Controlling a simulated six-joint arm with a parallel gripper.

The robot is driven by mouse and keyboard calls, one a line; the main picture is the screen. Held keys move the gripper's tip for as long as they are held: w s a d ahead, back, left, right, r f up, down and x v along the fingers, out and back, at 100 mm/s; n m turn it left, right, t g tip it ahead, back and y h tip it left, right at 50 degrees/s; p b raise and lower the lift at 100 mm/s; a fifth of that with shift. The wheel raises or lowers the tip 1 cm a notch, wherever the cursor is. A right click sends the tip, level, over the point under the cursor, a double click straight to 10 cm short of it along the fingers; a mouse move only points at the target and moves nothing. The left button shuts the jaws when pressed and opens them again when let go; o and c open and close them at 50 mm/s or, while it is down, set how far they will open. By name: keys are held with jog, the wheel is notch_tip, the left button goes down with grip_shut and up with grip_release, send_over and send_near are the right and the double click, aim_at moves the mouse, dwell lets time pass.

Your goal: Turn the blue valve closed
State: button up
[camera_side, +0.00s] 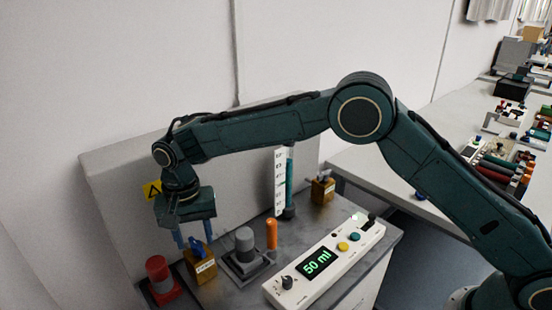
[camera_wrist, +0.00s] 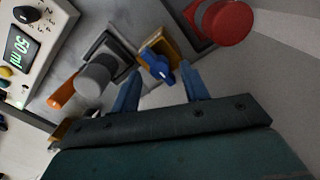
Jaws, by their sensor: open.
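A blue valve handle (camera_wrist: 160,70) sits on a brass-coloured block (camera_wrist: 150,48) in the wrist view. In the side view the blue handle (camera_side: 196,248) and its labelled block (camera_side: 203,268) stand at the front left of the grey bench. My gripper (camera_side: 195,243) points down over this valve, with its two blue fingers apart. In the wrist view the open fingers of my gripper (camera_wrist: 160,72) appear on either side of the handle. I cannot tell whether they touch it.
A red knob (camera_side: 158,272) stands left of the valve and a grey knob (camera_side: 244,243) right of it, both close. An orange cylinder (camera_side: 272,234), a teal column with a white scale (camera_side: 281,182), and a control box reading "50 ml" (camera_side: 325,260) stand farther right.

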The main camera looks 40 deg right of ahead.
jog(key=shift+f, duration=1)
jog(key=shift+c, duration=0.5)
grip_shut()
